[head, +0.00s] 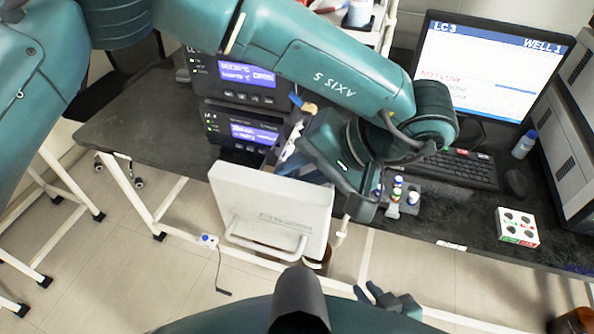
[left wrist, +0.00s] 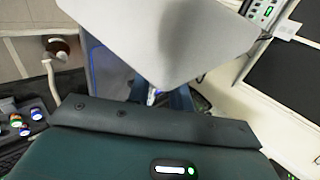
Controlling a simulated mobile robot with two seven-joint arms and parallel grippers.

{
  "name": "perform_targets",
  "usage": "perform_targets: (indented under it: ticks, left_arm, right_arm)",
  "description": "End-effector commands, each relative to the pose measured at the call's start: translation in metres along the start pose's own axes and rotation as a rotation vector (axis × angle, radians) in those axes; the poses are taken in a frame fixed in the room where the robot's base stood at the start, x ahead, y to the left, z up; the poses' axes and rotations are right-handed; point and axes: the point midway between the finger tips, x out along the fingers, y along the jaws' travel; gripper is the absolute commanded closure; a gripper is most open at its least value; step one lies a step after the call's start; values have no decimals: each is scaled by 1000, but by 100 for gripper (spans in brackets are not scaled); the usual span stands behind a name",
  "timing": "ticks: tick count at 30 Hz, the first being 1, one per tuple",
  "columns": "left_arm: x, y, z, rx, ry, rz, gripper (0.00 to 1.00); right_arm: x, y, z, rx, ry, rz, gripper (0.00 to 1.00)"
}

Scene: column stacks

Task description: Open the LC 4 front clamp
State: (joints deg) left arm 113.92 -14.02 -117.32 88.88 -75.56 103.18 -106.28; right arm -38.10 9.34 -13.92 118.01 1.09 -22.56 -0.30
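The white front door (head: 270,205) of the column unit hangs open with its handle at the lower edge. In the left wrist view the white door (left wrist: 165,35) is close and covers much of what lies behind it. My left gripper (head: 287,160) reaches in beside the door, mostly hidden by its own wrist. In the left wrist view its two dark fingers (left wrist: 155,96) stand apart, with a small pale-blue piece between them; I cannot tell whether it is the clamp. No front clamp shows clearly. My right gripper (head: 382,297) is low in the head view, fingers apart and empty.
Two stacked modules with blue displays (head: 248,75) stand above the door. A monitor (head: 485,75), keyboard (head: 450,167), small vials (head: 397,190) and a white vial block (head: 516,227) are on the bench at right. The bench left of the stack (head: 140,125) is clear.

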Motion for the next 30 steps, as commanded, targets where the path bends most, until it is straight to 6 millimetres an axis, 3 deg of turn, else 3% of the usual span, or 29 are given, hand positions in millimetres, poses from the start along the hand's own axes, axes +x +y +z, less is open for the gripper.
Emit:
perform_targets:
  ticks: [7, 20, 30]
  left_arm:
    - [0, 0, 0, 0, 0, 0, 100]
    - [0, 0, 0, 1, -1, 13, 100]
    - [2, -12, 0, 0, -4, 175, 100]
  right_arm:
    - [0, 1, 1, 0, -2, 2, 83]
    - [1, 2, 6, 0, -13, 5, 83]
    - [0, 2, 6, 1, -13, 6, 83]
